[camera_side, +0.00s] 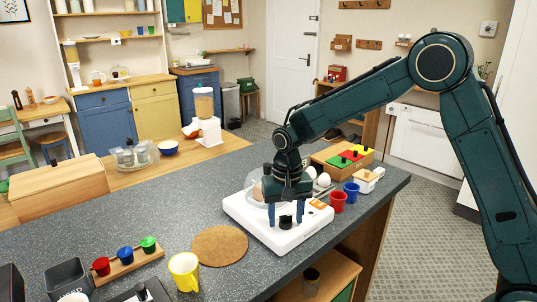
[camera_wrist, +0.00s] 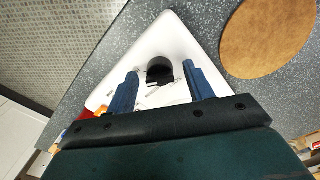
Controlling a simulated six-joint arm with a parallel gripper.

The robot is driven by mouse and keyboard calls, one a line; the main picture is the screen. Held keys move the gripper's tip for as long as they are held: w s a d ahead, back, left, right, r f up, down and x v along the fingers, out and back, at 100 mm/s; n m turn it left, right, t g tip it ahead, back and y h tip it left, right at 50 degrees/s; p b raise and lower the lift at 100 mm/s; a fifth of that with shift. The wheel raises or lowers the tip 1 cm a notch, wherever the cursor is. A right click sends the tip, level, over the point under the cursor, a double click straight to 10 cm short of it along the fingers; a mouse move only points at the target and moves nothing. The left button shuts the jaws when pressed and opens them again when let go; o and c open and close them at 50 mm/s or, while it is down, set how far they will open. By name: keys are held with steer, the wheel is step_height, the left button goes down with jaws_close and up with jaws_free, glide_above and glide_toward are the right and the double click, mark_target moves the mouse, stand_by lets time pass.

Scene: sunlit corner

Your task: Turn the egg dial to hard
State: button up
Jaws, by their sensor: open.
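The egg cooker has a white base (camera_side: 265,222) on the dark speckled counter, with a clear dome holding eggs partly hidden behind my gripper. Its black dial (camera_side: 285,221) sits on the front of the base. My gripper (camera_side: 286,218) points down over the base with its blue fingers apart. In the wrist view the dial (camera_wrist: 159,70) lies between and just beyond the two open fingertips (camera_wrist: 160,75), with a gap on each side. The dial's markings are too small to read.
A cork mat (camera_side: 220,246) lies left of the cooker, with a yellow mug (camera_side: 184,271) nearby. A red cup (camera_side: 337,202) and a blue cup (camera_side: 351,191) stand close on the right. A wooden box (camera_side: 335,164) with coloured lids is behind them.

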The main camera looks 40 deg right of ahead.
mark_target(286, 216)
step_height(286, 216, up, 14)
stand_by(0.7)
steer(key=shift+f, duration=0.1)
steer(key=s+d+r+n+t, duration=0.1)
steer(key=s+d+r+n, duration=0.15)
steer(key=s, duration=0.45)
steer(key=s+d+r+n+t, duration=0.1)
steer(key=s+r+t, duration=0.1)
steer(key=s+r, duration=0.35)
steer(key=s+f+n+t, duration=0.1)
steer(key=s+f, duration=0.1)
steer(key=s, duration=0.6)
steer(key=s+d+f+n+t, duration=0.1)
steer(key=s+f, duration=0.2)
steer(key=s, duration=0.5)
steer(key=shift+d+f+n+t, duration=0.25)
steer(key=shift+n+t, duration=0.05)
steer(key=shift+n, duration=0.05)
